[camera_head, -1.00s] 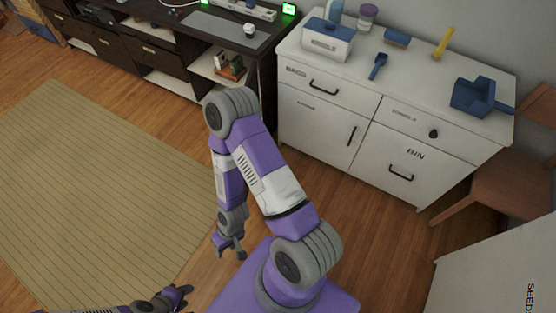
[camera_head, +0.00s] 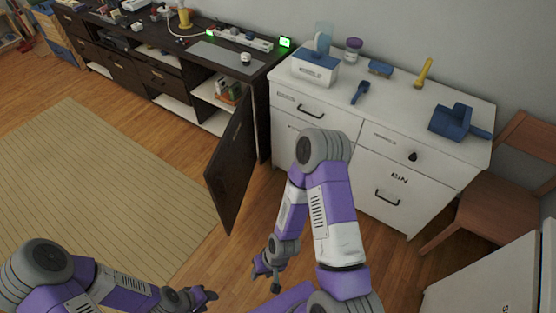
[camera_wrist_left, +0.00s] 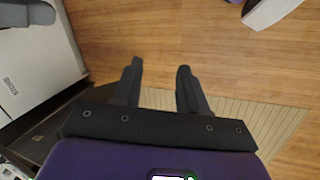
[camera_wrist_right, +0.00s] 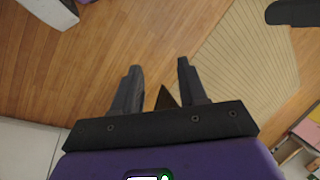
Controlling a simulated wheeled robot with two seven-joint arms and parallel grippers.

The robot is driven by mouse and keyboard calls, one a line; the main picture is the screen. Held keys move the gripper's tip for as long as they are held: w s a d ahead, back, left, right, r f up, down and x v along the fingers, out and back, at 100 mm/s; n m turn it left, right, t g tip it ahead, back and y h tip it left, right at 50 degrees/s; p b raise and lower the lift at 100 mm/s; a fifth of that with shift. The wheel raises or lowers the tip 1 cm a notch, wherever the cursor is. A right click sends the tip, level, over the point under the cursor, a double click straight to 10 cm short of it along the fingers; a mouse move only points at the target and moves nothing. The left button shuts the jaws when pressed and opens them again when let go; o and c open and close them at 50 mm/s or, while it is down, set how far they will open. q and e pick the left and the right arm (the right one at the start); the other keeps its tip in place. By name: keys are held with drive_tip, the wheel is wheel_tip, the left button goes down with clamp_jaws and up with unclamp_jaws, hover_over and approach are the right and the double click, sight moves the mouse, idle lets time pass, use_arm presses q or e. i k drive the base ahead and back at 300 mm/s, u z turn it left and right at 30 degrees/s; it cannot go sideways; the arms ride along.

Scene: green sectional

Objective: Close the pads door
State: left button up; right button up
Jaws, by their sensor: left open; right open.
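A dark brown cabinet door (camera_head: 232,160) stands wide open at the right end of the dark cabinet (camera_head: 170,72). Its open compartment (camera_head: 212,92) shows small boxes on a shelf. I cannot read a pads label on it. My right gripper (camera_head: 266,285) is open and empty, low over the floor, in front of and right of the door. A dark pointed corner (camera_wrist_right: 166,99), likely the door's, shows beyond its fingers in the right wrist view. My left gripper (camera_head: 212,296) is open and empty, below the door in the picture and apart from it.
A white cabinet (camera_head: 375,165) with blue tools on top stands right of the dark cabinet, behind my right arm. A wooden chair (camera_head: 505,175) is at the right. A striped rug (camera_head: 90,190) covers the floor at left.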

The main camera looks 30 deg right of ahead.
sight(227, 175)
drive_tip(key=z, duration=0.55)
drive_tip(key=i, duration=1)
drive_tip(key=z, duration=0.5)
drive_tip(key=k, duration=0.2)
drive_tip(key=u, duration=0.8)
